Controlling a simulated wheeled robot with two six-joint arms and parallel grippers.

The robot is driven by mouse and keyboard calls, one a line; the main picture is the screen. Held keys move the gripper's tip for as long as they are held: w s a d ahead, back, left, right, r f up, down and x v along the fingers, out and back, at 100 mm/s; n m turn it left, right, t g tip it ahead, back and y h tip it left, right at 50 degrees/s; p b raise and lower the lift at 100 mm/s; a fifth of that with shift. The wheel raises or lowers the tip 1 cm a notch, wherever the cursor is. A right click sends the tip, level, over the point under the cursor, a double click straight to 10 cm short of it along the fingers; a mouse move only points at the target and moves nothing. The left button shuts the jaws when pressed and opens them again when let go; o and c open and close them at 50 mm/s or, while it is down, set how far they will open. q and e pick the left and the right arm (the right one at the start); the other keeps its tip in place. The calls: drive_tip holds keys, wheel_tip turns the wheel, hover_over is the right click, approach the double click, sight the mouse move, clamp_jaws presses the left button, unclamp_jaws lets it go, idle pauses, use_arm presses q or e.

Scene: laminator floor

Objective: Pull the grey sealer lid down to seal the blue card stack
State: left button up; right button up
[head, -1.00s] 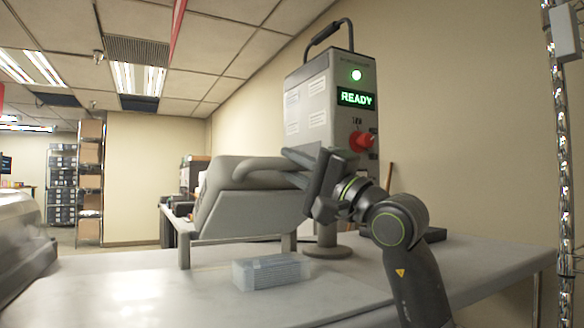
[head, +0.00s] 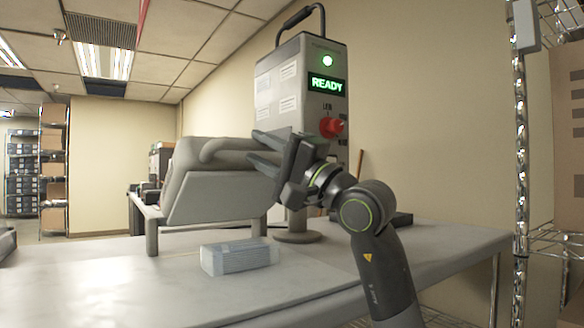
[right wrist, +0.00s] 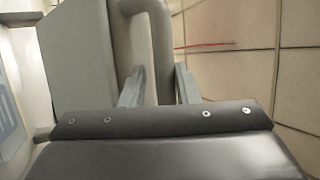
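The grey sealer lid (head: 215,190) is tilted up above the table, with a thick rounded handle bar (head: 228,147) along its upper edge. My right gripper (head: 262,150) is at the bar's right end, its fingers apart. In the right wrist view, the two fingertips (right wrist: 160,86) lie on either side of the bar (right wrist: 160,40), with narrow gaps; firm contact is not visible. The blue card stack (head: 240,257) sits on the table below and in front of the lid. My left gripper is not in view.
A grey control box (head: 290,95) with a green READY display and red knob stands on a post behind my right gripper. The table (head: 130,290) is clear around the stack. A wire rack (head: 519,170) stands at the right, shelves (head: 53,165) at the far left.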

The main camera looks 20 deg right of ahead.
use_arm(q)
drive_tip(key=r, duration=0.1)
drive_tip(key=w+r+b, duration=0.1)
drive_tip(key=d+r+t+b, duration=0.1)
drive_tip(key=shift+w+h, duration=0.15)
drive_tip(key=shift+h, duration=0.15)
use_arm(e)
drive_tip(key=v, duration=1.7)
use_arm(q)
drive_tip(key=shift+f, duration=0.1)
use_arm(e)
drive_tip(key=shift+f, duration=0.1)
